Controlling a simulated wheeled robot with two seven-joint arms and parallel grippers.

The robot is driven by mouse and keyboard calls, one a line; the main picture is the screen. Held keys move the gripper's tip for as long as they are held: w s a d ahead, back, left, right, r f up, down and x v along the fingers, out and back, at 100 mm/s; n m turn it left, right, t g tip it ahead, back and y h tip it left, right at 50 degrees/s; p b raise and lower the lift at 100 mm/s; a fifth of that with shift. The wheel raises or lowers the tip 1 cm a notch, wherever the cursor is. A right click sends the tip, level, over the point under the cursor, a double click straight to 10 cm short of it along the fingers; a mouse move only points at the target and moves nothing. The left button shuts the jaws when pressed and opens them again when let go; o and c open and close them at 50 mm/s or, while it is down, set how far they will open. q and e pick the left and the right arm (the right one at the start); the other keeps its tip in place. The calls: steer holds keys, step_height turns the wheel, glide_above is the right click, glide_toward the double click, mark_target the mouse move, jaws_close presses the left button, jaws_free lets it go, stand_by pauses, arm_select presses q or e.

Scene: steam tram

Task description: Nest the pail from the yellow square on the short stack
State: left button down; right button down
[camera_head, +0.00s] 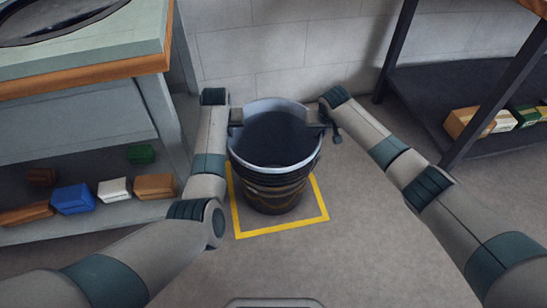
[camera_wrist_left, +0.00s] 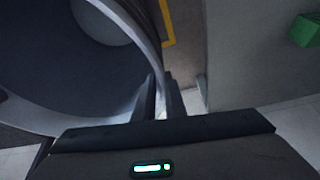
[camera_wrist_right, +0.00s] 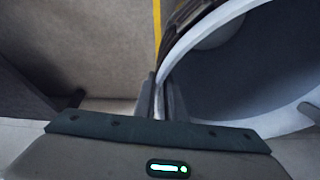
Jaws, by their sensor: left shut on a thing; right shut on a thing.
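A dark pail (camera_head: 275,178) with a pale grey rim and brownish bands low on its side stands upright over the yellow square (camera_head: 283,227) on the floor. I cannot tell whether its base touches the floor. My left gripper (camera_head: 237,119) is shut on the left side of the rim. The left wrist view shows its fingers (camera_wrist_left: 161,98) on either side of the pail wall. My right gripper (camera_head: 322,127) is shut on the right side of the rim, and its fingers (camera_wrist_right: 164,98) pinch the wall in the right wrist view. I cannot make out a separate short stack.
A workbench (camera_head: 100,72) with a lower shelf of small coloured boxes (camera_head: 115,189) stands at the left. A dark shelf rack (camera_head: 440,92) with several boxes (camera_head: 470,122) stands at the right. A pale block wall (camera_head: 285,45) is close behind the pail. The floor in front is clear.

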arm_select(q)
steer(key=shift+r, duration=0.3)
arm_select(e)
steer(key=shift+r, duration=0.25)
